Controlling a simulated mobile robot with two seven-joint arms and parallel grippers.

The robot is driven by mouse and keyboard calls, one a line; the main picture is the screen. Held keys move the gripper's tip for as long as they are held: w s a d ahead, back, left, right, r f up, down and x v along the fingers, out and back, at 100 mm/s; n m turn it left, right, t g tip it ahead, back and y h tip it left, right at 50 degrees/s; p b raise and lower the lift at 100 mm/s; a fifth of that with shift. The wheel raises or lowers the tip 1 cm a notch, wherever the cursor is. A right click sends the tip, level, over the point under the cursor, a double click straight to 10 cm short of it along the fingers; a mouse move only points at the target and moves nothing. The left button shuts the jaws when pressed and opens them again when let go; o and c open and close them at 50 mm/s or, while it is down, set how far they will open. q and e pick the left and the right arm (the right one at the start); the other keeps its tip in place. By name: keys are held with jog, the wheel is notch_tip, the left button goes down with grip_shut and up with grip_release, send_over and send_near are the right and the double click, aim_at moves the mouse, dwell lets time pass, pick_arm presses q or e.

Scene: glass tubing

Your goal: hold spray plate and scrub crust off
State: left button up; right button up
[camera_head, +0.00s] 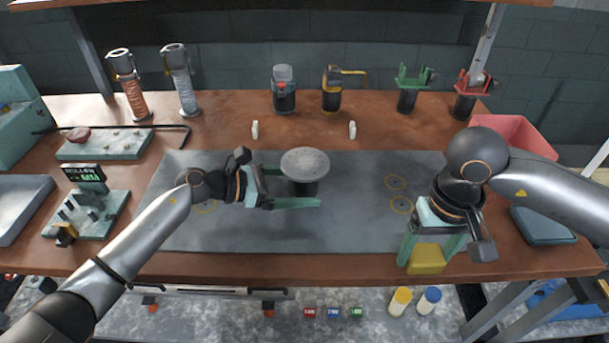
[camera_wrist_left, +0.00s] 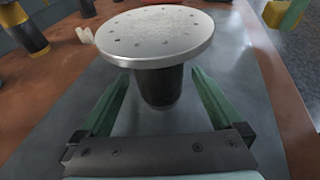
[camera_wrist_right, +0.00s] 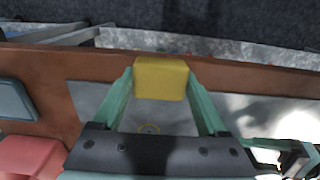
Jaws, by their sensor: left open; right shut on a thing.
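The spray plate (camera_head: 305,164) is a round grey metal disc with small holes on top of a dark cylindrical stem, standing on the grey mat. It also shows in the left wrist view (camera_wrist_left: 158,36). My left gripper (camera_head: 318,190) is open, with its green fingers on either side of the dark stem (camera_wrist_left: 160,86), below the disc. Gaps show between fingers and stem. My right gripper (camera_head: 425,258) is shut on a yellow block (camera_head: 427,260), likely the scrubber, at the front right edge of the mat. The block also shows in the right wrist view (camera_wrist_right: 161,78).
The grey mat (camera_head: 330,230) is clear between the two grippers. Two small white pegs (camera_head: 255,130) stand behind the plate. Several tools stand along the back, including a black-and-yellow one (camera_head: 331,90). A red bin (camera_head: 514,135) and dark box (camera_head: 542,226) lie right.

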pick_arm(q)
jog(key=c, duration=1.1)
